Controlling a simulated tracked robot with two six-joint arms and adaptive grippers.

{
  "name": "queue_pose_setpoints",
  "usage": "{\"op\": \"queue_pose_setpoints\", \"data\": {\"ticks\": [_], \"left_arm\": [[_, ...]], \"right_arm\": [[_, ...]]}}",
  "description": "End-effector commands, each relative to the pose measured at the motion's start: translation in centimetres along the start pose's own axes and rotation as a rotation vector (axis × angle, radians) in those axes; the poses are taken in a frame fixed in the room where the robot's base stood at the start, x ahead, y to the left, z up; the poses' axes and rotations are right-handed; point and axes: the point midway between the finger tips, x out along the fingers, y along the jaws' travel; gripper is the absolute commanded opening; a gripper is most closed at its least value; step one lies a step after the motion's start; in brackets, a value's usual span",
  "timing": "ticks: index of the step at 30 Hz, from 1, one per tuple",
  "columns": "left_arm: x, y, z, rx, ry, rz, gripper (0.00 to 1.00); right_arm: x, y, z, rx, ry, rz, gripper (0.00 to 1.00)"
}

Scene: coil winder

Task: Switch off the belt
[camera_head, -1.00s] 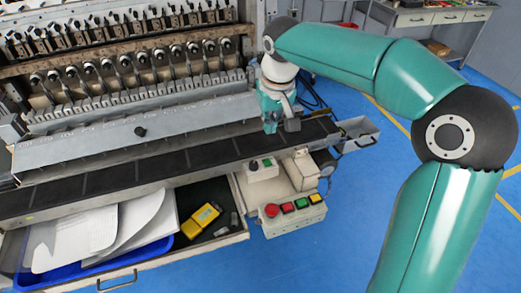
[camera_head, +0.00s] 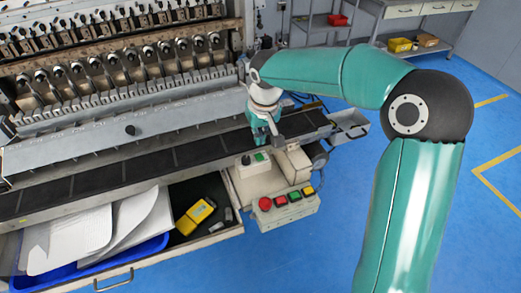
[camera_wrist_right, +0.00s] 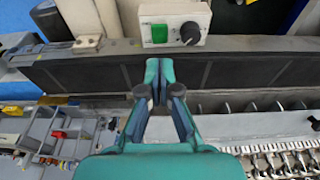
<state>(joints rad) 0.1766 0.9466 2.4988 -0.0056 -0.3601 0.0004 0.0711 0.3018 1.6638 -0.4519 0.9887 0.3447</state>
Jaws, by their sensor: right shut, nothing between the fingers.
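The black belt (camera_head: 100,181) runs along the front of the coil winder and also crosses the right wrist view (camera_wrist_right: 85,74). A small white switch box (camera_head: 247,171) sits at the belt's front edge towards its right end. In the right wrist view, the box (camera_wrist_right: 150,12) has a green button (camera_wrist_right: 168,32) and a dark knob (camera_wrist_right: 190,33) on its face. My right gripper (camera_head: 268,142) is over the belt, just behind the box. Its fingers (camera_wrist_right: 158,70) are shut and empty, apart from the box. My left gripper is not in view.
A control panel (camera_head: 287,210) with a red mushroom button and coloured buttons is in front of the switch box. An open drawer (camera_head: 218,238) holds a yellow device (camera_head: 196,216), papers and a blue tray. A metal tray (camera_head: 349,128) stands at the belt's right end.

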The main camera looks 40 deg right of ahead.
Motion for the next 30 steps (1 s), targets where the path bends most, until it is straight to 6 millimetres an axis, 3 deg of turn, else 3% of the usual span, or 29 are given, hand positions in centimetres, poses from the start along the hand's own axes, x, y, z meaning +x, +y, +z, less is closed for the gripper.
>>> {"op": "queue_pose_setpoints", "data": {"ticks": [3, 9, 24, 30], "left_arm": [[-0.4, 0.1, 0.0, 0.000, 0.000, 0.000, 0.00], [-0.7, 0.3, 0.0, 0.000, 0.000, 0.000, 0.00], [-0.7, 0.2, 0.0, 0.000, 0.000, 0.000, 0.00], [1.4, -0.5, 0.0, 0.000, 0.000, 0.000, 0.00]], "right_arm": [[2.2, 0.0, 0.3, -0.001, -0.005, 0.001, 0.00], [4.5, 0.0, 1.3, -0.002, -0.003, 0.000, 0.00], [5.3, 0.0, 1.6, 0.000, 0.001, -0.001, 0.00], [6.3, -1.2, 1.6, -0.023, 0.041, -0.005, 0.00]]}}
